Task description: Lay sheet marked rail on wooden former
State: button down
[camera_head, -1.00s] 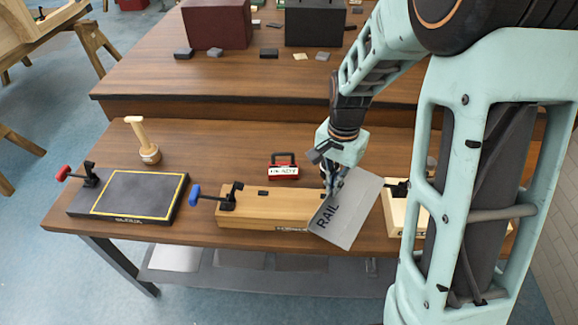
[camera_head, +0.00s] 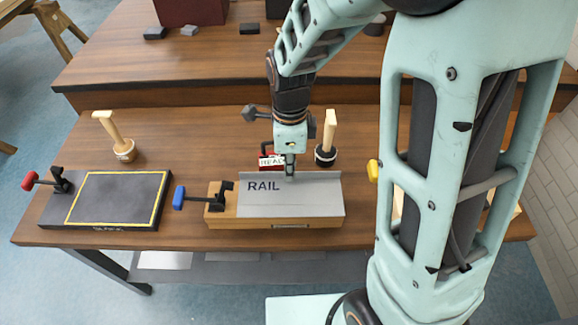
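The grey sheet marked RAIL (camera_head: 310,198) is roughly level over the wooden former (camera_head: 262,222), its long side in line with it. It covers most of the former's top; only the left end and front face show. I cannot tell whether the sheet rests fully on it or sits slightly above. My gripper (camera_head: 290,173) points down at the sheet's back edge and appears shut on it. The fingertips are small and partly hidden. A toggle clamp with a blue handle (camera_head: 179,198) stands at the former's left end, beside the sheet's left edge.
A dark slab with a yellow outline (camera_head: 118,198) and a red-handled clamp (camera_head: 30,180) lies left. A mallet (camera_head: 124,150) stands behind it. Another mallet (camera_head: 327,148) and a red labelled box (camera_head: 268,162) are close behind the sheet. A yellow handle (camera_head: 374,171) is at right.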

aim_at(290, 186)
jog(key=shift+f+b, duration=2.25)
jog(key=shift+f, duration=0.8)
jog(key=shift+f, duration=0.2)
jog(key=c, duration=2.1)
grip_release()
jog(key=shift+o, duration=0.3)
jog(key=o, duration=0.5)
